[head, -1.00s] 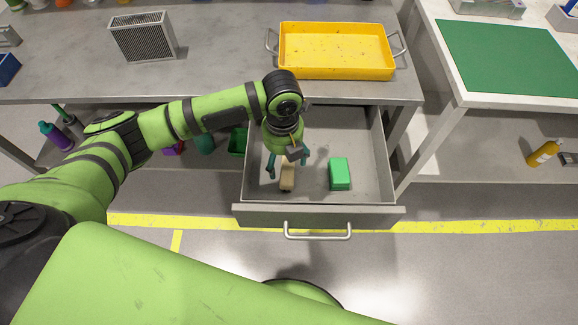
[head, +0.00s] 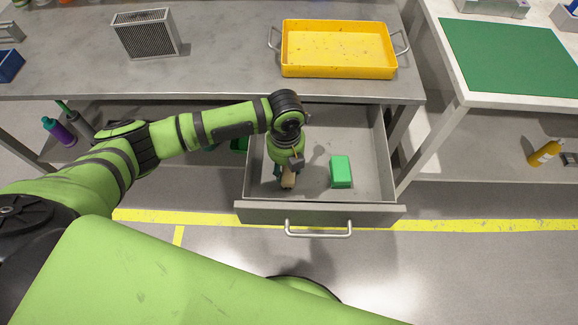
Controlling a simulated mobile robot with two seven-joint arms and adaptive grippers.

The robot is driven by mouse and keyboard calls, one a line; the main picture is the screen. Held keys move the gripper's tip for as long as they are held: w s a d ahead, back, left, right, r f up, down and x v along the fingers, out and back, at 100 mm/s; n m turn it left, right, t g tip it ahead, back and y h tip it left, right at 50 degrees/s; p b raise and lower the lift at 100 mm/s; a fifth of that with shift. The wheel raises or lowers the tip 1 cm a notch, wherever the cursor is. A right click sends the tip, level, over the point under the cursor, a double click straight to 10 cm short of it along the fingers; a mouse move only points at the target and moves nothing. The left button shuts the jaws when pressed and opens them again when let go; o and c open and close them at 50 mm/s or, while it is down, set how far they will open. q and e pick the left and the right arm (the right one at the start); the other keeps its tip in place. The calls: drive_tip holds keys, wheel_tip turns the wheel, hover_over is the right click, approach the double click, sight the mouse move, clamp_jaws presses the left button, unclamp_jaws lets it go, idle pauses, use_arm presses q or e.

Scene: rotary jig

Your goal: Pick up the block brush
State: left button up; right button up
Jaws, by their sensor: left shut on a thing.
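The block brush (head: 288,181) is a small tan wooden block in the left part of the open drawer (head: 318,215). My left gripper (head: 286,172) points down into the drawer and is shut on the block brush. The fingers and wrist hide much of the brush, and I cannot tell whether it touches the drawer floor. My right gripper is not in view.
A green block (head: 341,171) lies in the drawer to the right of the brush. The drawer walls and front stand close around my gripper. A yellow tray (head: 338,72) stands on the grey bench (head: 225,70) above. A green mat (head: 510,58) covers the table at right.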

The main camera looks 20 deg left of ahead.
use_arm(q)
drive_tip(key=shift+r, duration=0.65)
wheel_tip(320, 180, up, 3)
drive_tip(key=shift+w+f, duration=0.1)
drive_tip(key=s+d+r+b, duration=0.1)
drive_tip(key=s+d+r, duration=0.1)
drive_tip(key=d+r, duration=0.5)
drive_tip(key=d, duration=0.4)
drive_tip(key=shift+d+b, duration=0.3)
drive_tip(key=shift+b, duration=0.1)
drive_tip(key=shift+o, duration=0.8)
